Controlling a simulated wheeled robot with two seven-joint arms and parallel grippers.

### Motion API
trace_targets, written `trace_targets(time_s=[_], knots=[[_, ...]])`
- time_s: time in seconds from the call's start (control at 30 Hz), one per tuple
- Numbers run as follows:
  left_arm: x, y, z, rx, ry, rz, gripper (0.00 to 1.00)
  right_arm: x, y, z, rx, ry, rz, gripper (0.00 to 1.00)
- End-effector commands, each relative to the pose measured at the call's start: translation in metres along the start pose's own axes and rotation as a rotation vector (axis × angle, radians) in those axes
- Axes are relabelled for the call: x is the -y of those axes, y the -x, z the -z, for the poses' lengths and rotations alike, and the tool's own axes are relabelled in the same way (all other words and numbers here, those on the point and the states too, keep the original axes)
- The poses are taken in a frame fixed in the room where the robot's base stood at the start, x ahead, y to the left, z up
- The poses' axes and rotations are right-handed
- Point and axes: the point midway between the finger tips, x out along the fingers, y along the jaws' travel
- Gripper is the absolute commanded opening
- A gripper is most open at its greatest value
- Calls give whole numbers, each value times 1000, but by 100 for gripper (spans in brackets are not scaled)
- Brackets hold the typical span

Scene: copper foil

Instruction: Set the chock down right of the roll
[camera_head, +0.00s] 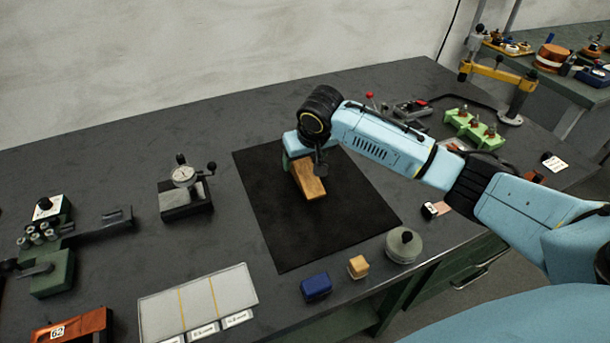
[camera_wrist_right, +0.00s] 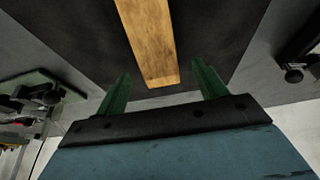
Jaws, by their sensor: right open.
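A wooden block (camera_head: 309,182), which looks like the chock, appears to lie on the black mat (camera_head: 345,215). My right gripper (camera_head: 300,163) is open at its far end, mostly hidden by my wrist. In the right wrist view the block (camera_wrist_right: 150,40) runs away between the two green fingers of the gripper (camera_wrist_right: 161,72), with a gap on each side. I cannot tell their height over it. A copper-coloured roll (camera_head: 551,57) stands on the bench at the far right. I cannot tell whether it is the task's roll. My left gripper is out of view.
A dial gauge (camera_head: 184,180) stands left of the mat. A blue block (camera_head: 316,287), a yellow block (camera_head: 358,267) and a grey round weight (camera_head: 403,246) stand along the front edge. A green rack (camera_head: 474,128) is at the right. The mat's front half is clear.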

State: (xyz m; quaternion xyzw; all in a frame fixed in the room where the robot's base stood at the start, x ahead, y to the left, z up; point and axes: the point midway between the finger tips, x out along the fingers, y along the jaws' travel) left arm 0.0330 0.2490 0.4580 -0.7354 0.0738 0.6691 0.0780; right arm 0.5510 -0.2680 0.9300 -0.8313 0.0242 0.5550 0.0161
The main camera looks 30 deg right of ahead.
Motion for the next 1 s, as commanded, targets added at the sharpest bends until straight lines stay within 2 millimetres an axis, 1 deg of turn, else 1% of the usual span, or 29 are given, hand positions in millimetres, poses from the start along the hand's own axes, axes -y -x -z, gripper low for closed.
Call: trace_targets(time_s=[0.03,0.2,0.3,0.5,0.53,0.9,1.0], knots=[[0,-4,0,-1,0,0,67,-1,-10,-2,2,0,-1,71],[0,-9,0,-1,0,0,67,-1,-34,-2,1,0,0,71],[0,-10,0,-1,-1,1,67,-1,-39,-1,0,0,0,71],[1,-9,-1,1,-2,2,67,-1,-39,-1,-1,1,0,71],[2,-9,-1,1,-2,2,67,-1,-39,-1,-1,1,0,70],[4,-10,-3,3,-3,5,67,-1,-39,-1,0,1,0,21],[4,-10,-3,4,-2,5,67,-1,-39,-1,-1,0,0,20]])
